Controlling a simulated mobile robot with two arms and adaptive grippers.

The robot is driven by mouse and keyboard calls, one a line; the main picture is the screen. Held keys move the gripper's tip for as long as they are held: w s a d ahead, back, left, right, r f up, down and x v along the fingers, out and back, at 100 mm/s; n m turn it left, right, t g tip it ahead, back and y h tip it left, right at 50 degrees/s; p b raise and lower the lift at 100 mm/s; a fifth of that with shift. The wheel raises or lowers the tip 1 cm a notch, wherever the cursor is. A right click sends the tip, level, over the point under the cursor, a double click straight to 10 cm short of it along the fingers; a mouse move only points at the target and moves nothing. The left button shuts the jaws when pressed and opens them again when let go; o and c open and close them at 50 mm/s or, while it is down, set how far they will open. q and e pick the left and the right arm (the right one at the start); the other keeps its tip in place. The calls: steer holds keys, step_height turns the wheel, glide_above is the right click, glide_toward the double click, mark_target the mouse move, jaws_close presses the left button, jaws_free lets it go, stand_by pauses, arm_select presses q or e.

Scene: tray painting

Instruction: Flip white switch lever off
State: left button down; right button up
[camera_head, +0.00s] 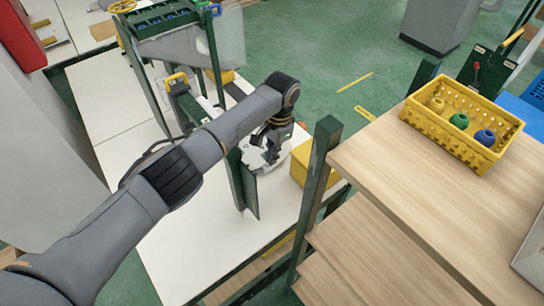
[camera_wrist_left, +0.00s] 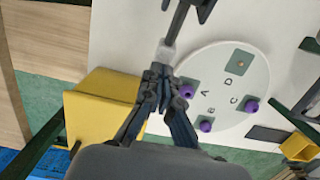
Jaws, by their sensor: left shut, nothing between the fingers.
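A white-tipped lever (camera_wrist_left: 165,52) on a dark stem shows near the top middle of the left wrist view. My left gripper (camera_wrist_left: 160,74) is shut and empty, its fingertips right by the white tip; I cannot tell whether they touch. A round white plate (camera_wrist_left: 215,75) with letters and purple knobs lies to the right of the fingers. In the head view my left gripper (camera_head: 272,146) is over this plate (camera_head: 257,163) and hides part of it. The lever cannot be made out there. My right gripper is not in view.
Dark green posts (camera_head: 317,180) rise close to the arm. A yellow basket (camera_head: 460,137) with coloured pieces sits on the wooden table (camera_head: 430,215) at right.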

arm_select(q)
step_height(320, 180, up, 11)
steer(key=d, duration=0.1)
steer(key=shift+w, duration=0.4)
steer(key=shift+d, duration=0.1)
